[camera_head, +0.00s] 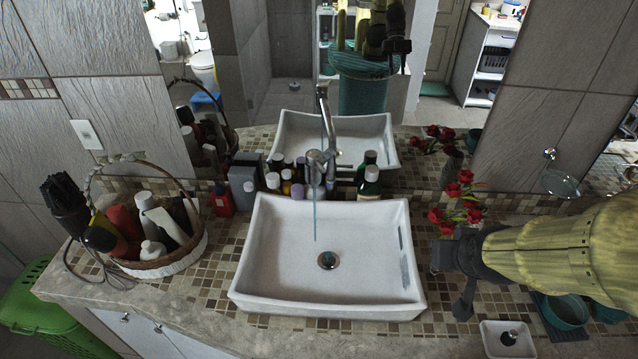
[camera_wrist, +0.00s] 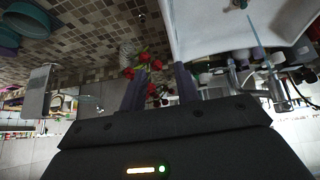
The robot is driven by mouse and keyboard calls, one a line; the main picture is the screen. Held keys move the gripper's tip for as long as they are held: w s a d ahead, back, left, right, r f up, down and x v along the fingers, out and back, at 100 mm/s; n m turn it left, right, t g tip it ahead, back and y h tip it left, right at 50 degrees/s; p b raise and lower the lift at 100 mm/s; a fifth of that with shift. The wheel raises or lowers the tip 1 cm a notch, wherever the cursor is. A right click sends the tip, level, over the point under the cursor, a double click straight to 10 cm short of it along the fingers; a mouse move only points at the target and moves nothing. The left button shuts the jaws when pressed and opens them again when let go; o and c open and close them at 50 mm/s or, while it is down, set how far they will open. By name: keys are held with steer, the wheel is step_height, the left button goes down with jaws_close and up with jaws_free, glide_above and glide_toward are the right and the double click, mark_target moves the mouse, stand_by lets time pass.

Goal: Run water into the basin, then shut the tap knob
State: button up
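The white rectangular basin (camera_head: 255,270) sits on the mosaic counter, with a drain (camera_head: 328,260) in its floor. The metal tap (camera_head: 318,168) stands behind it among bottles; I cannot clearly make out its knob. A thin bluish stream of water (camera_head: 314,215) falls from the tap into the basin. My gripper (camera_head: 452,278) is right of the basin, apart from basin and tap. In the wrist view its two dark fingers (camera_wrist: 160,90) are spread with nothing held between them. That view also shows the basin's edge (camera_wrist: 180,35), the tap (camera_wrist: 236,78) and the stream (camera_wrist: 254,35).
Red roses (camera_head: 464,190) stand between my arm and the mirror. Several bottles (camera_head: 371,182) line the basin's back edge. A wicker basket (camera_head: 160,266) of toiletries is at left.

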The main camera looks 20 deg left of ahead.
steer(key=w+a+f+n+t+y+b, duration=0.1)
steer(key=w+a+n+t+y+b, duration=0.35)
steer(key=a+b, duration=0.4)
steer(key=s+a+r+n+t+y+b, duration=0.1)
steer(key=a+r+y+b, duration=0.1)
steer(key=a, duration=0.3)
steer(key=s+a+r+n+t+y+b, duration=0.1)
steer(key=s+a+r+n+y+b, duration=0.1)
steer(key=a+y+b, duration=0.2)
steer(key=shift+s+a, duration=0.3)
steer(key=shift+a, duration=0.25)
steer(key=shift+f+n, duration=0.1)
steer(key=shift+n, duration=0.15)
steer(key=shift+w+a, duration=0.1)
steer(key=shift+a, duration=0.05)
steer(key=p, duration=0.9)
glide_toward(322, 167)
steer(key=x, duration=1)
steer(key=shift+f, duration=0.25)
